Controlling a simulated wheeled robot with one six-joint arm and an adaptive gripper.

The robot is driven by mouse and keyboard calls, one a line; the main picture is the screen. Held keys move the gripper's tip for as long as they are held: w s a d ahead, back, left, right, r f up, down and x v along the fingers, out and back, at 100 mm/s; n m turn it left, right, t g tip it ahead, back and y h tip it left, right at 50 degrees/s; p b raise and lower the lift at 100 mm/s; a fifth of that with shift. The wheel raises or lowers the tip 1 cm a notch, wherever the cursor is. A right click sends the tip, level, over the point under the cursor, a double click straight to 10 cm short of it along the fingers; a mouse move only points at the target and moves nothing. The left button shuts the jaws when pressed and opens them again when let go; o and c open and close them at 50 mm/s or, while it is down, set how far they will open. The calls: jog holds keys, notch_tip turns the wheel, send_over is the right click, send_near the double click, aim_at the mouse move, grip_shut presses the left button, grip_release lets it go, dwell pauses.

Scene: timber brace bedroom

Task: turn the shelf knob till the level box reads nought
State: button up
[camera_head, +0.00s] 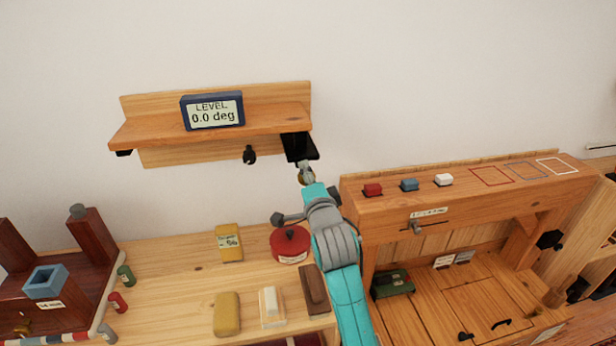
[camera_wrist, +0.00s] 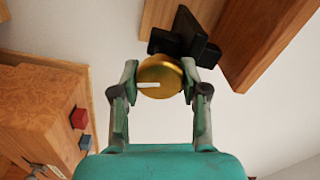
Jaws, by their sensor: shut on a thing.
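The level box (camera_head: 212,110) sits on the wooden wall shelf (camera_head: 270,116) and reads "LEVEL 0.0 deg". The shelf knob is a round brass knob (camera_wrist: 160,76) with a white mark, under a black bracket (camera_wrist: 185,40) at the shelf's right end. My gripper (camera_wrist: 160,84) is shut on the knob, with one finger on each side of it. In the head view my gripper (camera_head: 307,176) reaches up to the knob below the right bracket (camera_head: 299,147), and the knob is small and partly hidden there.
A wooden cabinet (camera_head: 385,205) with red, blue and white blocks on top stands close to the right of my arm. A bench (camera_head: 170,275) below holds a red round tin (camera_head: 290,243), a yellow box (camera_head: 229,242) and several blocks. The wall around the shelf is clear.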

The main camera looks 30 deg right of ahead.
jog(key=shift+m, duration=1.5)
jog(key=shift+f, duration=0.1)
jog(key=o, duration=1.1)
jog(key=v, duration=1.2)
